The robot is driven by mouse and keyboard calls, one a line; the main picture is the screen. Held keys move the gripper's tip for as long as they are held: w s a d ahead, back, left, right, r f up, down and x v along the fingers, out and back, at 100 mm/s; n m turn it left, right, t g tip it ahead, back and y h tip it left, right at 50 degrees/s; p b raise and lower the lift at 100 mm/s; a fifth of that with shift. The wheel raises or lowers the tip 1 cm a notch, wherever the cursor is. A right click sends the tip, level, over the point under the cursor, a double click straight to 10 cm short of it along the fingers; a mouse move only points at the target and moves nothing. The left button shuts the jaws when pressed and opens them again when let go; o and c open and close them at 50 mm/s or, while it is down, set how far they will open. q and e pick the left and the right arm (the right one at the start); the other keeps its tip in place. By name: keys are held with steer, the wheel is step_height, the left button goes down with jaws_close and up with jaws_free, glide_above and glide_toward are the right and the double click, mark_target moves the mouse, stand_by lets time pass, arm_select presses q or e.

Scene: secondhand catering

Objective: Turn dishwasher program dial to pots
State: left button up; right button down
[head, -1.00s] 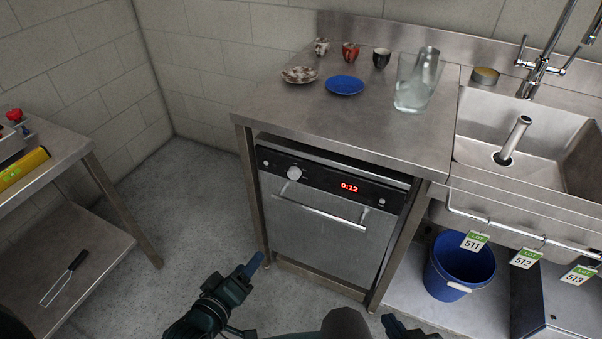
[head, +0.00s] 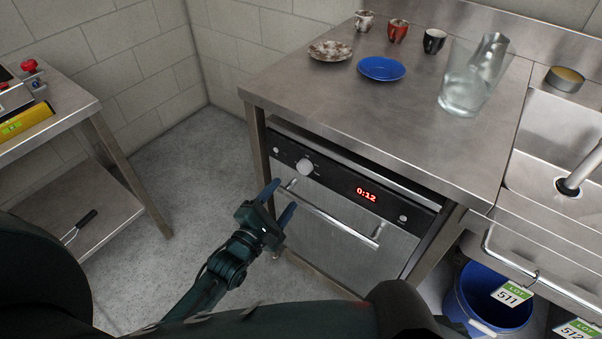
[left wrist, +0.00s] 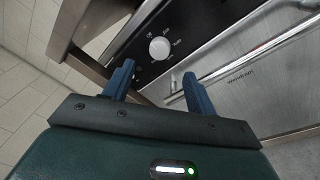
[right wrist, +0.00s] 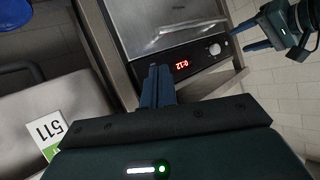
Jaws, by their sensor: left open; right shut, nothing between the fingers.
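The dishwasher (head: 325,225) stands under the steel counter, with a black control panel across its top. The round, pale program dial (head: 305,167) is on the left part of that panel. It also shows in the left wrist view (left wrist: 160,48), with small labels around it too small to read surely. My left gripper (head: 279,201) is open and empty, just below and left of the dial, apart from it. In the left wrist view the dial lies beyond and between the open fingers (left wrist: 157,86). My right gripper (right wrist: 158,86) is shut and empty; in its view the dial (right wrist: 215,49) is right of its fingertips.
A red display (head: 366,195) reads 0:12. The door handle bar (head: 330,215) runs below the panel, close to my left fingers. Cups, plates and a glass pitcher (head: 468,85) stand on the counter (head: 400,130). A blue bucket (head: 490,300) is under the sink.

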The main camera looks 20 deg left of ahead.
mark_target(303, 170)
arm_select(q)
steer(key=b+x, duration=0.1)
steer(key=x, duration=0.8)
steer(key=shift+c, duration=0.6)
steer(key=shift+s, duration=0.1)
steer(key=c, duration=0.9)
